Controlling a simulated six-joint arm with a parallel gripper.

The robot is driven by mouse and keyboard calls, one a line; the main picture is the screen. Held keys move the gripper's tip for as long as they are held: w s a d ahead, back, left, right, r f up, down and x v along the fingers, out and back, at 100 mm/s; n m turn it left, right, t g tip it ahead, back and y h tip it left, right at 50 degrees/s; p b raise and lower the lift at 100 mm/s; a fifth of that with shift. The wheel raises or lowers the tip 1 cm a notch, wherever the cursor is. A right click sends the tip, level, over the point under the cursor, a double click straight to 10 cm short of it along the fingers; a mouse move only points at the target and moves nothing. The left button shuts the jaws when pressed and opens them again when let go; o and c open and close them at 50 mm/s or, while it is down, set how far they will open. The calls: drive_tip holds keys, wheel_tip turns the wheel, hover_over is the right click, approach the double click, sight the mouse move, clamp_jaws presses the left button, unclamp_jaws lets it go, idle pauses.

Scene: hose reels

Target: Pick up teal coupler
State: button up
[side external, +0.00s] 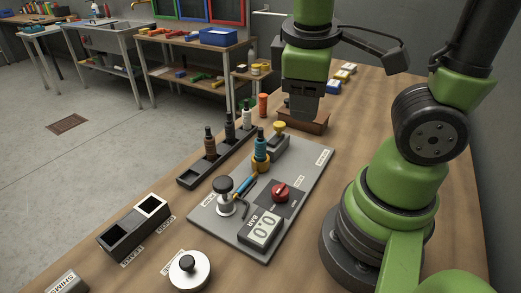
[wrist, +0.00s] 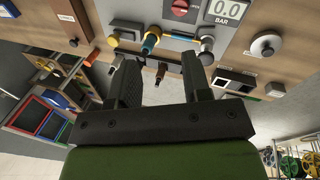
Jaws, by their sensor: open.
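The teal coupler (side external: 261,144) has a dark tip and stands upright in a yellow collar on the grey panel (side external: 310,180). In the wrist view the teal coupler (wrist: 149,43) shows beyond my fingers, near their tips. My gripper (side external: 299,118) hangs in front of a brown wooden box at the back of the bench, behind and right of the coupler and apart from it. In the wrist view my gripper (wrist: 161,68) has its two dark fingers spread, with nothing held between them.
A black rack (side external: 187,181) holds brown, dark and white-bodied couplers left of the panel. The panel carries a black-knobbed valve (side external: 222,185), a red knob (side external: 281,192), a yellow-topped part (side external: 279,130) and a gauge (side external: 260,229). A two-compartment bin (side external: 124,236) stands front left.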

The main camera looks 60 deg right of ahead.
drive_tip(key=w+d+f+n+g+h, duration=0.1)
drive_tip(key=w+d+f+n+h, duration=0.25)
drive_tip(key=n+h, duration=0.35)
drive_tip(key=n+t+h, duration=0.3)
drive_tip(key=n+t, duration=0.2)
drive_tip(key=n, duration=0.8)
approach(260, 130)
drive_tip(key=d, duration=0.3)
drive_tip(key=x, duration=0.6)
drive_tip(key=f+x, duration=0.1)
drive_tip(key=x, duration=0.3)
drive_tip(key=shift+w+a, duration=0.4)
drive_tip(key=shift+c, duration=0.2)
clamp_jaws()
